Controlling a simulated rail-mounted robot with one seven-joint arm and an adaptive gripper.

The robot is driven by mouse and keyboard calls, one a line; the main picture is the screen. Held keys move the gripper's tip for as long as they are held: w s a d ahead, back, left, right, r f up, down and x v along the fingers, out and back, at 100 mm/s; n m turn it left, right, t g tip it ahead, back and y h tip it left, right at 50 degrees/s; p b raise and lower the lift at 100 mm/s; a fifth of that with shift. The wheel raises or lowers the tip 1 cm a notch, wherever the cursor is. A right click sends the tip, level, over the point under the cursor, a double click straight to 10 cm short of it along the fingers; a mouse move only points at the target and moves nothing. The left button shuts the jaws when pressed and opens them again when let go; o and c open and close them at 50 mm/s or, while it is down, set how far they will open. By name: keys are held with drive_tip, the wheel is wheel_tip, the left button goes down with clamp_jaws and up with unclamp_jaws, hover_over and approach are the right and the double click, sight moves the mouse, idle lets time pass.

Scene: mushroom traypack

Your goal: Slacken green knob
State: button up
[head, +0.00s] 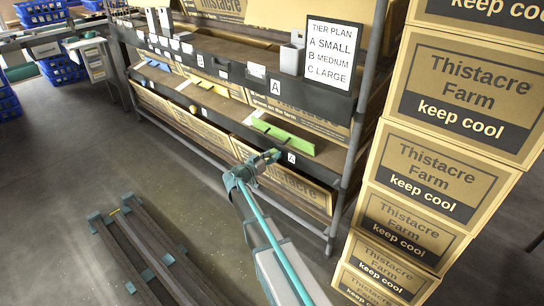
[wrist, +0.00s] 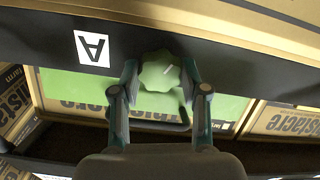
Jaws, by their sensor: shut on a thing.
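In the head view my gripper (head: 264,160) reaches the front edge of the shelf, next to the "A" label (head: 291,158); the knob is hard to make out there. A green panel (head: 283,136) lies on that shelf, and it also shows behind my fingers in the wrist view (wrist: 75,85).
Stacked Thistacre Farm cartons (head: 430,170) stand close on the right. A rack upright (head: 362,110) is right of my gripper. A tier plan sign (head: 331,55) hangs above. A low dark rail frame (head: 140,250) lies on the floor at left; floor between is clear.

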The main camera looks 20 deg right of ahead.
drive_tip(key=n+p, duration=0.1)
drive_tip(key=n, duration=0.4)
drive_tip(key=n+p, duration=0.2)
drive_tip(key=n, duration=0.2)
drive_tip(key=shift+r+n, duration=0.1)
drive_tip(key=shift+n, duration=0.3)
drive_tip(key=n+p, duration=0.3)
drive_tip(key=n, duration=0.2)
drive_tip(key=shift+n+p, duration=0.3)
drive_tip(key=n+p, duration=0.4)
drive_tip(key=n, duration=0.1)
drive_tip(key=n+p, duration=0.4)
drive_tip(key=shift+n, duration=0.4)
drive_tip(key=n+p, duration=0.5)
drive_tip(key=shift+p, duration=0.3)
drive_tip(key=n+p, duration=0.5)
drive_tip(key=shift+n, duration=0.4)
drive_tip(key=shift+n+p, duration=1.6)
drive_tip(key=shift+n, duration=0.2)
